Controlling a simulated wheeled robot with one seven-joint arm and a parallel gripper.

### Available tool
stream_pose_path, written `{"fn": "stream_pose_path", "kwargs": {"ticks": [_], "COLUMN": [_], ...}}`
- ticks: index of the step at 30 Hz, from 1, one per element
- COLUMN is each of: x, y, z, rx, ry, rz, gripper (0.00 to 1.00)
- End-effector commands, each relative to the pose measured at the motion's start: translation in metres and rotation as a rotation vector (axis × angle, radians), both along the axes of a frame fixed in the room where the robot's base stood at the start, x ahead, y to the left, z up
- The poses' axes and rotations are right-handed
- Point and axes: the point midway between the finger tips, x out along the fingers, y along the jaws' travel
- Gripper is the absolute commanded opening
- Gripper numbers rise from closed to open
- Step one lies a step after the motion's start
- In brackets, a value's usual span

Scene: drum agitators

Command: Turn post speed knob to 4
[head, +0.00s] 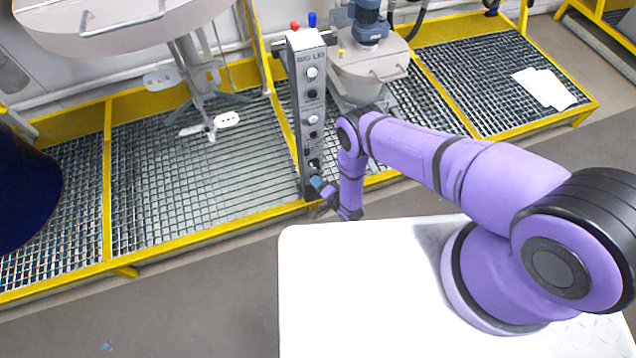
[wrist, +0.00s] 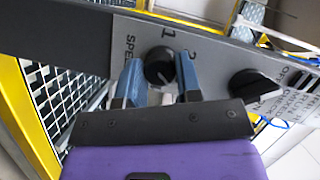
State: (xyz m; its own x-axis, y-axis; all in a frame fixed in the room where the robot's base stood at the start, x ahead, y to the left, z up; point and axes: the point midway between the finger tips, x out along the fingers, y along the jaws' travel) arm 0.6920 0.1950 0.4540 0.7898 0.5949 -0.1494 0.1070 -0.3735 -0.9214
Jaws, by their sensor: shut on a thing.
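The grey control post (head: 309,125) stands upright on the front edge of the grating platform, with several knobs down its face. The black speed knob (wrist: 158,62) sits beside the word SPEED in the wrist view. Marks 1 and 2 show by its rim; the rest of the scale is hidden or unreadable. My gripper (wrist: 159,74) has its two blue fingers on either side of this knob, shut on it. In the head view my gripper (head: 319,184) is at the lower end of the post, and the knob there is mostly hidden.
A lidded drum with a blue motor (head: 370,22) stands behind the post. A large round lid with an agitator (head: 206,95) hangs at left. Yellow rails edge the platform.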

Motion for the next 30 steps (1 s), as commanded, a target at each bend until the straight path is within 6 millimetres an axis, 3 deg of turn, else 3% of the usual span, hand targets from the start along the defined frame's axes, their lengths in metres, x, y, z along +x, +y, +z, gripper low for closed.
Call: {"fn": "stream_pose_path", "kwargs": {"ticks": [15, 16, 19, 30], "x": [-0.0002, -0.0002, -0.0001, 0.0006], "y": [-0.0009, -0.0009, -0.0008, 0.0001], "z": [-0.0003, -0.0003, -0.0002, 0.0001], "rx": [0.014, 0.014, 0.014, 0.015], "ry": [0.004, 0.004, 0.004, 0.004], "rz": [-0.001, -0.001, -0.001, -0.001], "gripper": [0.09, 0.37, 0.57, 0.57]}}
